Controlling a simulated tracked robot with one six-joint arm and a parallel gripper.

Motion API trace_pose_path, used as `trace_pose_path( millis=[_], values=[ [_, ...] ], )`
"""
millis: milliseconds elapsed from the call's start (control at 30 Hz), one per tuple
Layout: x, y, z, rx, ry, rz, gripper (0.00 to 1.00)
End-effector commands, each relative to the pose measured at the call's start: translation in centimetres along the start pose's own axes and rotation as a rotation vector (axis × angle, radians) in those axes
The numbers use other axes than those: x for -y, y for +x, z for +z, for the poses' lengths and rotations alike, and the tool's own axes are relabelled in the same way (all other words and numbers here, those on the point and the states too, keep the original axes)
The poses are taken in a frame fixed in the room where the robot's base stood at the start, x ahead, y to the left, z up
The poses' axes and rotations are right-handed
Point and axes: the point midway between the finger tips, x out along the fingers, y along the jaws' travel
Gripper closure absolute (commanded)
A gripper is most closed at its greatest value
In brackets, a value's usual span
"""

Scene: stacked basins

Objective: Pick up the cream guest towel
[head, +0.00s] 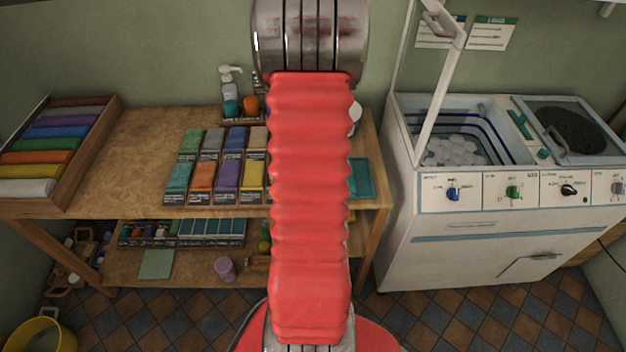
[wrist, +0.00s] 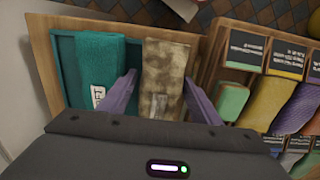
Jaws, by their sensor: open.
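In the wrist view, a folded, mottled cream-brown towel (wrist: 166,62) with a pale label lies beside a teal towel (wrist: 88,66) on a teal tray (wrist: 65,60). It looks like the cream guest towel. My gripper (wrist: 160,84) is open, with one purple finger on each side of the cream towel in the picture. I cannot tell whether the fingers touch it or how far they are above it. The gripper's body hides the towel's near end. In the head view, my red-sleeved arm hides the gripper and this towel; only the right part of the teal tray (head: 362,180) shows.
A rack of several rolled, labelled towels (head: 202,177) stands left of my arm; its edge is close to my right finger in the wrist view. The wooden table (head: 126,157) has bare room further left. A white washing machine (head: 480,250) stands to the right.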

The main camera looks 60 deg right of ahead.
Motion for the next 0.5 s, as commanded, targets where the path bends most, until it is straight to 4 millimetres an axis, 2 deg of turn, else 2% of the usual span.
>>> trace_pose_path(
  millis=[67, 500],
  values=[
    [0.01, -0.01, -0.01, 0.000, 0.000, 0.000, 0.43],
    [0.01, -0.02, -0.01, 0.000, 0.000, 0.000, 0.74]
  ],
)
